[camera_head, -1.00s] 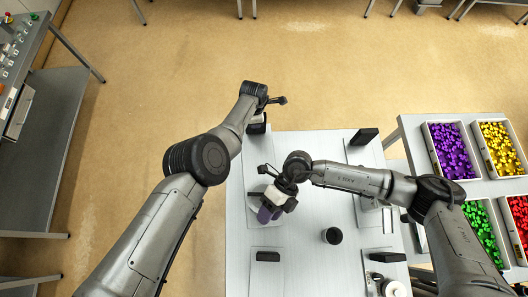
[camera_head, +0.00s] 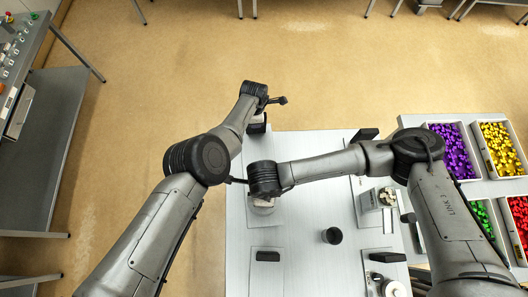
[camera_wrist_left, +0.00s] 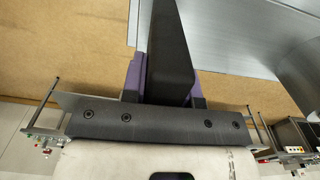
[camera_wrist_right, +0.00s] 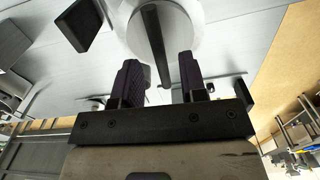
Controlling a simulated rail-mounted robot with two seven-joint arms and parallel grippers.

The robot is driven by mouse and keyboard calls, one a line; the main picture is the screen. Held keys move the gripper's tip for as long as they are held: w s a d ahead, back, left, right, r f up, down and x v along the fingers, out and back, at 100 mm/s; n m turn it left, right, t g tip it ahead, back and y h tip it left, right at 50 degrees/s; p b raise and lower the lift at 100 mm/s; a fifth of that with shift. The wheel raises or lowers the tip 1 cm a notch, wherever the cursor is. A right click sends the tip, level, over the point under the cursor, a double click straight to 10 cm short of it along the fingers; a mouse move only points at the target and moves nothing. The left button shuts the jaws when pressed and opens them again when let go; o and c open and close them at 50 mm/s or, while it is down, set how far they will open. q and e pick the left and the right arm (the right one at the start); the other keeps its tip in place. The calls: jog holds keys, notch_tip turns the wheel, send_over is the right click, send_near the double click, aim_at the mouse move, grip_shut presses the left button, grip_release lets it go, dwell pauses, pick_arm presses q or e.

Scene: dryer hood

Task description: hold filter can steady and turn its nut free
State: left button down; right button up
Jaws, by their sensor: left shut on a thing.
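My left gripper (camera_wrist_left: 168,95) is shut on a dark upright block (camera_wrist_left: 172,45) between its purple pads, near the table's far left corner. In the head view a black block (camera_head: 257,126) shows below the left wrist. My right gripper (camera_wrist_right: 160,78) is open, its dark purple fingers on either side of a dark bar (camera_wrist_right: 155,45) with gaps showing. The bar stands in front of a pale round thing (camera_wrist_right: 190,15). In the head view my right wrist hides that gripper; only part of a pale thing (camera_head: 263,208) shows below it. I cannot clearly identify the filter can or its nut.
A dark round cup (camera_head: 332,235) stands mid-table. Black blocks (camera_head: 268,256) (camera_head: 365,135) (camera_head: 388,257) sit around the grey table (camera_head: 305,200). An open box (camera_head: 384,197) with pale pieces is on the right. Bins of purple (camera_head: 453,150) and yellow pieces (camera_head: 498,147) stand beyond.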

jog(key=shift+f, duration=1.7)
grip_shut()
